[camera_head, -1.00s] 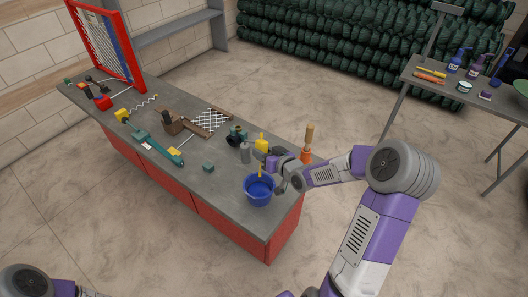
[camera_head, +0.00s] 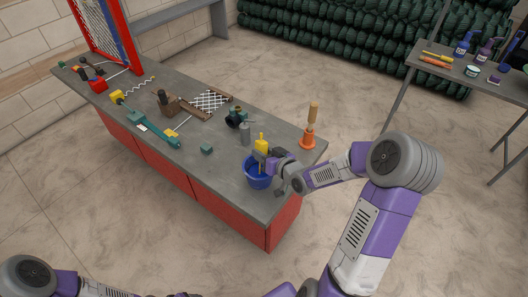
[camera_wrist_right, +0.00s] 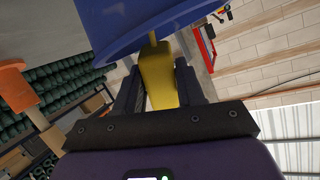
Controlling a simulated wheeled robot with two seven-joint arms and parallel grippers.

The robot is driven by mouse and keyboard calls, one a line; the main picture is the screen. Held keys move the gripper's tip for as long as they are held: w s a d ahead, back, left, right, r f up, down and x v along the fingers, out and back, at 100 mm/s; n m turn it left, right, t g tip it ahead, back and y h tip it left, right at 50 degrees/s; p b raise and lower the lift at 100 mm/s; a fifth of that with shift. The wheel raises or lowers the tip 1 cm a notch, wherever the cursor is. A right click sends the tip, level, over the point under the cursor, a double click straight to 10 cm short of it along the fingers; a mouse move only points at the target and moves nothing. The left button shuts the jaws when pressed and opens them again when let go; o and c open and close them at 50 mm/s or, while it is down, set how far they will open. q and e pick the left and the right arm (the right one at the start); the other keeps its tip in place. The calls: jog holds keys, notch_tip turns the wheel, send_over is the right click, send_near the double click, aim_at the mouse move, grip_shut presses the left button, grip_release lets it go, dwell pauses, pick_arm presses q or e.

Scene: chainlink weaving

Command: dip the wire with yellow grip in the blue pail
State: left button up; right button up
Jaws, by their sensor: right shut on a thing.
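The blue pail (camera_head: 257,181) stands on the right end of the grey workbench, and part of its wall fills the top of the right wrist view (camera_wrist_right: 110,28). My right gripper (camera_head: 265,157) is shut on the yellow grip (camera_head: 261,145), which is upright at the pail's mouth. In the right wrist view the yellow grip (camera_wrist_right: 158,78) sits between the two dark fingers. A short narrow piece runs from the grip toward the pail. The rest of the wire is hidden by the pail and gripper. My left gripper is out of view.
A grey cylinder (camera_head: 246,134), a dark green clamp-like tool (camera_head: 238,117) and a small teal cube (camera_head: 207,149) lie near the pail. An orange-based, wooden-handled tool (camera_head: 309,136) stands at the bench's right edge. The front right bench corner is clear.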

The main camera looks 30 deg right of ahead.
dwell(0.3)
jog(key=shift+w+d+r+p, duration=0.35)
jog(key=shift+w+r+p, duration=0.1)
jog(key=shift+r+p, duration=0.7)
jog(key=shift+w+d+r+p, duration=0.35)
jog(key=shift+w+r+p, duration=0.1)
jog(key=shift+r+p, duration=0.7)
jog(key=shift+w+d+r+p, duration=0.35)
jog(key=shift+w+r+p, duration=0.1)
jog(key=shift+r+p, duration=0.65)
jog(key=shift+r, duration=0.1)
notch_tip(320, 180, up, 5)
jog(key=p, duration=0.4)
jog(key=shift+r, duration=0.1)
